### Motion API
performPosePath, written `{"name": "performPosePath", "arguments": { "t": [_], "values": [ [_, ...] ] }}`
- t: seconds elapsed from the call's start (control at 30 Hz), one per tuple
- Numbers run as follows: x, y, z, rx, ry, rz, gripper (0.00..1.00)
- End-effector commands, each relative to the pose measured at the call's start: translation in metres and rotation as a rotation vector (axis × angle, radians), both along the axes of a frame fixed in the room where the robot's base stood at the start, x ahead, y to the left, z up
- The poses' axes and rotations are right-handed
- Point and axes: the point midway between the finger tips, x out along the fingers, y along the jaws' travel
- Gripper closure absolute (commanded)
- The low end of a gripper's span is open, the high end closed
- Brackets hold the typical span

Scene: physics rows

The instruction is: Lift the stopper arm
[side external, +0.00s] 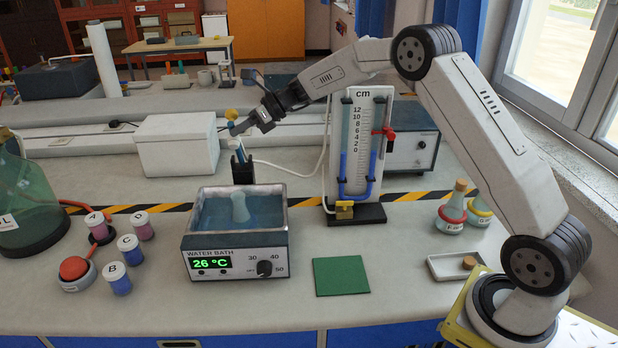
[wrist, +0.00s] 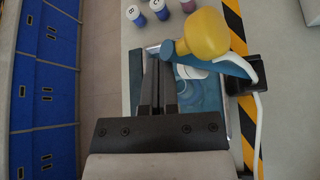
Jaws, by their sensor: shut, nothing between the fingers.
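A blue arm with a yellow knob, which looks like the stopper arm (wrist: 236,63), reaches over the water bath in the wrist view. Its yellow knob (wrist: 203,34) is large and close to the camera there. In the side view the yellow knob (side external: 231,114) shows just above my gripper (side external: 236,130). My gripper (wrist: 158,70) is shut and empty, with its fingertips beside the arm's rounded blue end. I cannot tell whether they touch. The arm's dark stand (side external: 242,171) rises behind the water bath (side external: 237,262), which holds a pale flask (side external: 240,208).
A white box (side external: 177,145) stands behind the bath at left. A gauge marked cm (side external: 362,120) stands at right, with a white tube near the stand. Several capped vials (side external: 129,249) stand left of the bath. A green mat (side external: 341,276) lies at the front right.

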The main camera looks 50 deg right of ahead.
Motion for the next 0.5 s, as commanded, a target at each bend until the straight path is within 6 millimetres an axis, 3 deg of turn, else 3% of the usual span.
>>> {"name": "performPosePath", "arguments": {
  "t": [0.5],
  "values": [
    [0.028,-0.028,0.02,0.091,0.09,-0.001,1.0]
  ]
}}
